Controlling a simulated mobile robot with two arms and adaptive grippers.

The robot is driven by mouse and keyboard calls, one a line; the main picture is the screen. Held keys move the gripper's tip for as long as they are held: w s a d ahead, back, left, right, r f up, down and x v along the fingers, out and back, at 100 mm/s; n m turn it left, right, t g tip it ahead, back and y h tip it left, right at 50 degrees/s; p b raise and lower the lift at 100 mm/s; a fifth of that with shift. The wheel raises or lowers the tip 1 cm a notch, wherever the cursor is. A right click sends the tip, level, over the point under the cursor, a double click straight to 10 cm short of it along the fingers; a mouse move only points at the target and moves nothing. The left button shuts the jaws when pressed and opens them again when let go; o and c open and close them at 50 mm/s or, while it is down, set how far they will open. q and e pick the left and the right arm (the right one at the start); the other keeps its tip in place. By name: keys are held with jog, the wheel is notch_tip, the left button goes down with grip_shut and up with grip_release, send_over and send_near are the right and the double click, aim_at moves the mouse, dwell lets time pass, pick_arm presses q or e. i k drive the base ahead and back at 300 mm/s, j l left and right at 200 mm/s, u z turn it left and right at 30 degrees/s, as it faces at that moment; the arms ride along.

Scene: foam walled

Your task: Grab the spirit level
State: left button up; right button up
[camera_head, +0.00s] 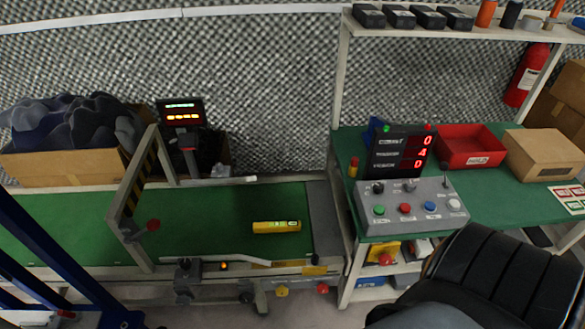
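The spirit level (276,226) is a short yellow bar with a greenish vial area on its top. It lies flat on the green conveyor belt (215,235), near the belt's right end, roughly level across the picture. Nothing touches it from above and it is fully visible. Neither of my grippers shows in the head view.
A striped frame (135,195) spans the belt to the left. Knobs and buttons line the belt's front edge. Right stands a green bench (345,145) with a control box (412,205) and red bin (470,146). A black seat (500,270) fills the lower right.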

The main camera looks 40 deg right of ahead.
aim_at(286, 225)
jog(key=z, duration=1.1)
